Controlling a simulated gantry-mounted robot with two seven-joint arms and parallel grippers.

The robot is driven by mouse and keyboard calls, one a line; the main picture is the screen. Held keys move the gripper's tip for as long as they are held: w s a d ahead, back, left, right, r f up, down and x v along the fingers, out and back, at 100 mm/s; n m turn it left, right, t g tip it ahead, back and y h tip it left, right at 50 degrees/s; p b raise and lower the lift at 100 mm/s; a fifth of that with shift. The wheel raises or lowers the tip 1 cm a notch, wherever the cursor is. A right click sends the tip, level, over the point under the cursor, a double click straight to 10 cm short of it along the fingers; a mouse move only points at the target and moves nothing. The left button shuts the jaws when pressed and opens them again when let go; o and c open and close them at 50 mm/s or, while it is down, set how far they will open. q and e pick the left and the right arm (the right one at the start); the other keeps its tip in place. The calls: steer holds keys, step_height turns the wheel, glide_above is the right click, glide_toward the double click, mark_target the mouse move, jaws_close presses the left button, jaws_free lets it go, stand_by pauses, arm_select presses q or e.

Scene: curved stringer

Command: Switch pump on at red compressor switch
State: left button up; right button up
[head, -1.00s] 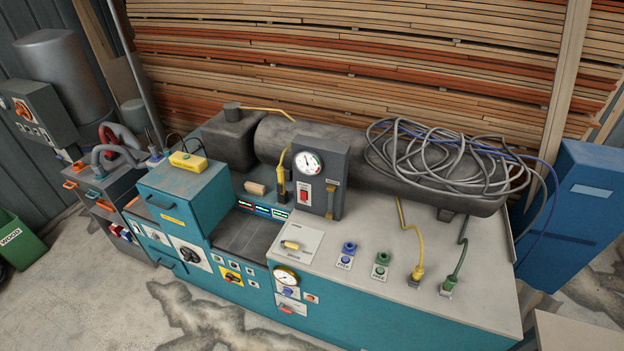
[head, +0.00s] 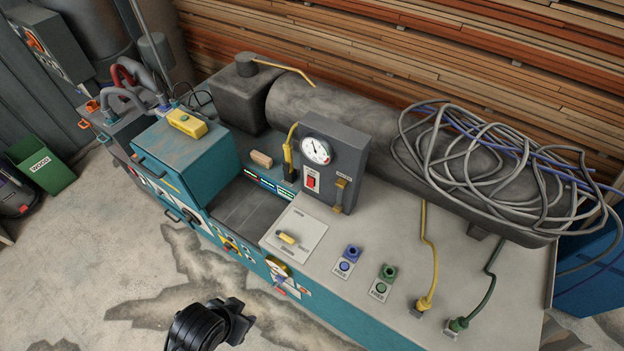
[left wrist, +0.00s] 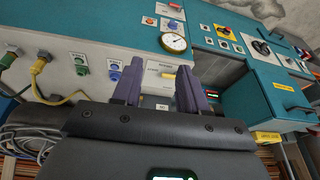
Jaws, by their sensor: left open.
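The red compressor switch (head: 311,182) sits on the front of an upright grey box (head: 345,150), below a round white gauge (head: 317,151). In the left wrist view my left gripper (left wrist: 158,82) is open and empty, its two dark fingers apart and pointing toward the bench. The red switch cannot be made out there; the fingers and gripper body hide part of the bench. In the head view a black part of my arm shows at the bottom edge, in front of the bench and well apart from the switch. My right gripper is not in view.
A yellow cable (head: 429,250) and a green cable (head: 487,280) are plugged in at right. Coiled hoses (head: 480,160) lie on the dark tank (head: 350,110).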

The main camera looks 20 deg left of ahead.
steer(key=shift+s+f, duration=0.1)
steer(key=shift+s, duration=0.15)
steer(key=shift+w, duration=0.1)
